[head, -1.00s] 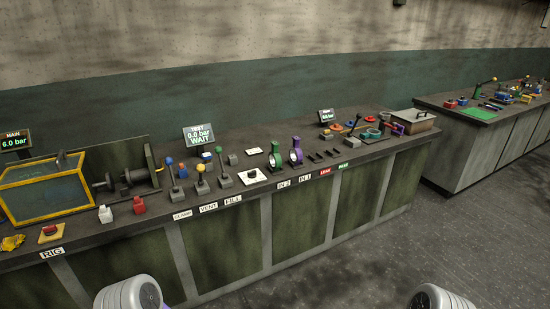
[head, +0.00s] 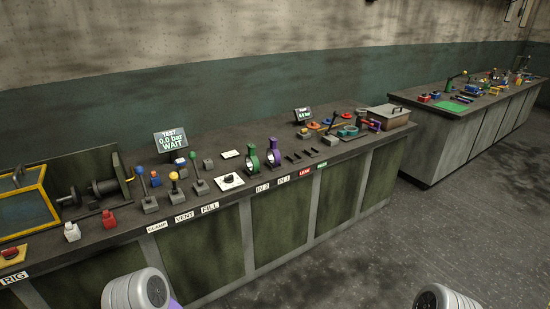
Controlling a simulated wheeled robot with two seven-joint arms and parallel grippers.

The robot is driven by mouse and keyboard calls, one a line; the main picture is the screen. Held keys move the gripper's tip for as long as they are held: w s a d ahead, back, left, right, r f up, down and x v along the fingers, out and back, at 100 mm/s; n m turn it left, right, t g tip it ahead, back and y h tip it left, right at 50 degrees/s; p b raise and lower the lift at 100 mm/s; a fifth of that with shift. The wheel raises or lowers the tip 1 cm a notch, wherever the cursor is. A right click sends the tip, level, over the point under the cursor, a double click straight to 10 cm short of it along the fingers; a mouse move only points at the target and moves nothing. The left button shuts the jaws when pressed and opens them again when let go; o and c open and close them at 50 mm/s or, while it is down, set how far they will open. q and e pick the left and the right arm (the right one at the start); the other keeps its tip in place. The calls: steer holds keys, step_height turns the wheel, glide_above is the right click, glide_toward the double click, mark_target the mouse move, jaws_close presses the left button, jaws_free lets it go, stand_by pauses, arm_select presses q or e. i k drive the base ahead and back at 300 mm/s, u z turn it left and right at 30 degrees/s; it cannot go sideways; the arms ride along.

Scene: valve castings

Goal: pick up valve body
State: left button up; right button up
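Two valve bodies stand upright side by side on the long bench, a green one (head: 253,161) and a purple one (head: 273,155). Each shows a pale round face towards me. They stand behind the IN 2 (head: 262,188) and IN 1 (head: 283,180) labels. Neither gripper shows in the head view. Only grey rounded parts of my arms show at the bottom edge, well short of the valve bodies. I cannot tell what either gripper holds.
Left of the valve bodies stand several levers (head: 198,175), a white plate with a dark knob (head: 229,181) and a yellow-framed box (head: 25,205). A lidded box (head: 389,118) sits at the bench's right end. A second bench (head: 430,120) stands beyond open grey floor (head: 400,225).

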mark_target(252, 159)
steer(key=z, duration=0.75)
steer(key=i, duration=1.75)
steer(key=u, duration=0.75)
steer(key=i, duration=1.1)
steer(key=u, duration=0.8)
